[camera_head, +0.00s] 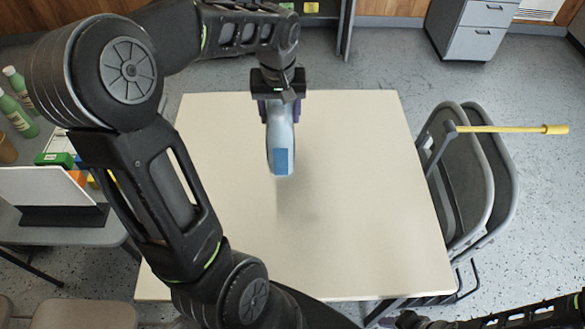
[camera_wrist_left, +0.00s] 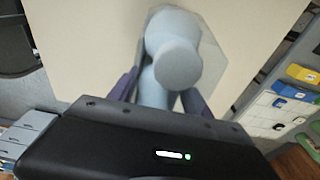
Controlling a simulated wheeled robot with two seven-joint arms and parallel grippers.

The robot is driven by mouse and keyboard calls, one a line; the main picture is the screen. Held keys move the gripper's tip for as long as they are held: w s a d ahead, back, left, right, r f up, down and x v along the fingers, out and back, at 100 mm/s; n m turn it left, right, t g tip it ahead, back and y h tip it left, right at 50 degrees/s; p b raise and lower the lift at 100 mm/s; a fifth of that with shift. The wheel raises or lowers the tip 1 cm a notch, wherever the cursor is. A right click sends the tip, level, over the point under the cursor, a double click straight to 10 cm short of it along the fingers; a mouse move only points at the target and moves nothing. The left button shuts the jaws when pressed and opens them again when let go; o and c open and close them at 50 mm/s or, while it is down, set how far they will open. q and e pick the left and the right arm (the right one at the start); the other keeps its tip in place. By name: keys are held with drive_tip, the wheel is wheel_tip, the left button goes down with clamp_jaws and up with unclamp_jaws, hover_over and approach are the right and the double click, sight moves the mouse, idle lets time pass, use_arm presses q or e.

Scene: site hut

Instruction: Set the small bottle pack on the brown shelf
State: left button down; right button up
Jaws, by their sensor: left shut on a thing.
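My left gripper (camera_head: 279,100) is shut on a pale blue-grey bottle-shaped pack (camera_head: 281,135) with a darker blue patch at its lower end. The gripper holds it above the cream table (camera_head: 350,210), and a soft shadow lies on the tabletop below. In the left wrist view the pack's rounded grey-blue end (camera_wrist_left: 178,64) sits between the purple fingers of my left gripper (camera_wrist_left: 160,92). I cannot make out a brown shelf in either view. Part of my right arm shows at the bottom right of the head view, but its fingers do not show.
The cream tabletop is otherwise clear. Folding chairs (camera_head: 470,180) with a yellow-handled tool (camera_head: 510,129) stand at its right. A grey cabinet (camera_head: 475,38) stands at the back.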

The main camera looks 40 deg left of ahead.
sight(280, 123)
use_arm(q)
drive_tip(key=shift+w+r, duration=0.1)
drive_tip(key=shift+f+p, duration=0.35)
drive_tip(key=shift+f, duration=2.75)
drive_tip(key=shift+f, duration=1.9)
drive_tip(key=shift+f, duration=0.15)
drive_tip(key=shift+c, duration=2.3)
unclamp_jaws()
drive_tip(key=r, duration=0.4)
drive_tip(key=s+r, duration=0.1)
drive_tip(key=r, duration=0.3)
drive_tip(key=d+r+b, duration=0.1)
drive_tip(key=r, duration=0.3)
drive_tip(key=shift+s+d, duration=0.1)
drive_tip(key=shift+s, duration=0.15)
